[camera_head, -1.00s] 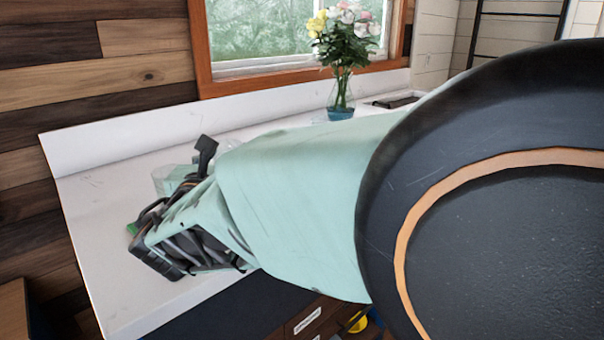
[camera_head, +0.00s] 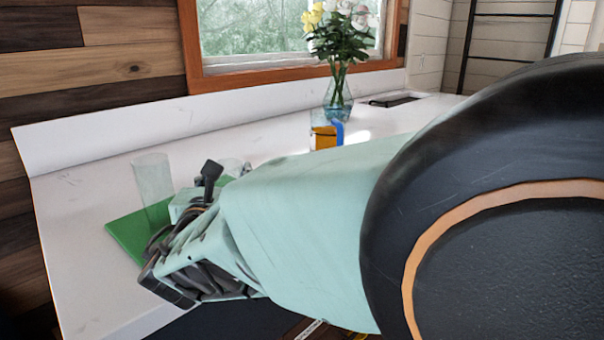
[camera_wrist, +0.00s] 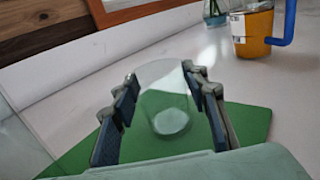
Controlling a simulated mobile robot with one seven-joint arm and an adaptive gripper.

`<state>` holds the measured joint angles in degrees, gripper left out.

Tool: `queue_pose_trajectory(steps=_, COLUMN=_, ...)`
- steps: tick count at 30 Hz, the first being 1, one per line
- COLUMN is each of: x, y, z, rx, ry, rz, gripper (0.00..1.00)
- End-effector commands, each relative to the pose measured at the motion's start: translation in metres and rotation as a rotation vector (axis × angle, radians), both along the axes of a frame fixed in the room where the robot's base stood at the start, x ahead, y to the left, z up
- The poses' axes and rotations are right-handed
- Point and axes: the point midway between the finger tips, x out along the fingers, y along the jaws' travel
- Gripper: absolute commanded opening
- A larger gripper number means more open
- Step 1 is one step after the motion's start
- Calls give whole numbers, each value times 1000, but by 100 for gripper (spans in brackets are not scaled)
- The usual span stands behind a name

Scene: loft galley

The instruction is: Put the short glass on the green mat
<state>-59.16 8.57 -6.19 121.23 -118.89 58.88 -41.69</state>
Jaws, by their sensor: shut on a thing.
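The short glass (camera_wrist: 165,95) is clear and upright between the two dark fingers of my gripper (camera_wrist: 165,108) in the wrist view. The gripper is shut on it. The green mat (camera_wrist: 248,120) shows below and around the glass's base; I cannot tell whether the base touches it. In the head view the green mat (camera_head: 125,232) lies on the counter, partly hidden by my gripper (camera_head: 165,245). The held glass cannot be clearly made out there.
A taller clear glass (camera_head: 153,190) stands at the mat's back left. Its wall seems to show at the wrist view's left edge (camera_wrist: 25,135). An amber mug with a blue handle (camera_head: 325,136) and a flower vase (camera_head: 338,98) stand farther back right on the white counter (camera_head: 80,200).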

Motion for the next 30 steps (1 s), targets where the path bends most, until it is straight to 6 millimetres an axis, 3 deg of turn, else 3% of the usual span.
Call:
queue_pose_trajectory(steps=6, x=0, y=0, z=-4, rx=1, ry=-1, rz=0, gripper=14)
queue_pose_trajectory(steps=7, x=0, y=0, z=-3, rx=0, ry=0, rz=0, gripper=43)
queue_pose_trajectory(steps=11, x=0, y=0, z=-2, rx=0, ry=0, rz=0, gripper=58)
queue_pose_trajectory(steps=30, x=0, y=2, z=1, rx=0, ry=0, rz=-2, gripper=59)
